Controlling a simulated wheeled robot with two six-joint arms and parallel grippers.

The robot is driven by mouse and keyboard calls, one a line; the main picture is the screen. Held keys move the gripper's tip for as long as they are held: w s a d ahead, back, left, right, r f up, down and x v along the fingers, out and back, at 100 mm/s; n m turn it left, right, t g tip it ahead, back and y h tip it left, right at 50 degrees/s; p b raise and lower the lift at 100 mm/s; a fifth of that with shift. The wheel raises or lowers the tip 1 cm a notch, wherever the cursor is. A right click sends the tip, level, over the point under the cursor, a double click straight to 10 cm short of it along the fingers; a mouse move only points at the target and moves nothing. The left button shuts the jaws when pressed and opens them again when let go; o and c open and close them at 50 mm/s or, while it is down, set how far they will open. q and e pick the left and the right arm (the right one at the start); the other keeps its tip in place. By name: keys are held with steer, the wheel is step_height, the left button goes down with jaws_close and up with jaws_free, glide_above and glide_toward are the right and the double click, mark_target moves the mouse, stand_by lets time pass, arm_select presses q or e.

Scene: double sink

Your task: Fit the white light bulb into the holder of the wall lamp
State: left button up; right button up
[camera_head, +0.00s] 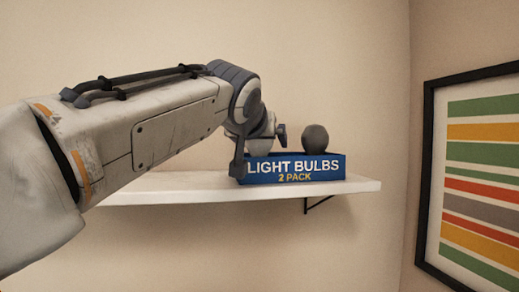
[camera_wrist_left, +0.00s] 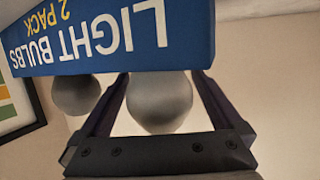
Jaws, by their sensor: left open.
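A blue box marked "LIGHT BULBS 2 PACK" (camera_head: 295,177) stands on the shelf. A dark grey bulb (camera_head: 315,138) sticks up from its right part; it also shows at the left of the left wrist view (camera_wrist_left: 76,95). A lighter, whitish-grey bulb (camera_wrist_left: 160,103) is between the fingers of my left gripper (camera_head: 262,140), at the box's left part. The fingers are open on either side of this bulb, with gaps visible. In the head view my wrist mostly hides this bulb. The wall lamp and its holder are not in view, nor is my right gripper.
The white shelf (camera_head: 165,190) runs along the beige wall, with a dark bracket (camera_head: 318,203) below. A framed striped picture (camera_head: 482,165) hangs on the right wall. The shelf's left part looks bare, though my arm covers some of it.

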arm_select(q)
steer(key=c, duration=0.9)
steer(key=shift+c, duration=0.2)
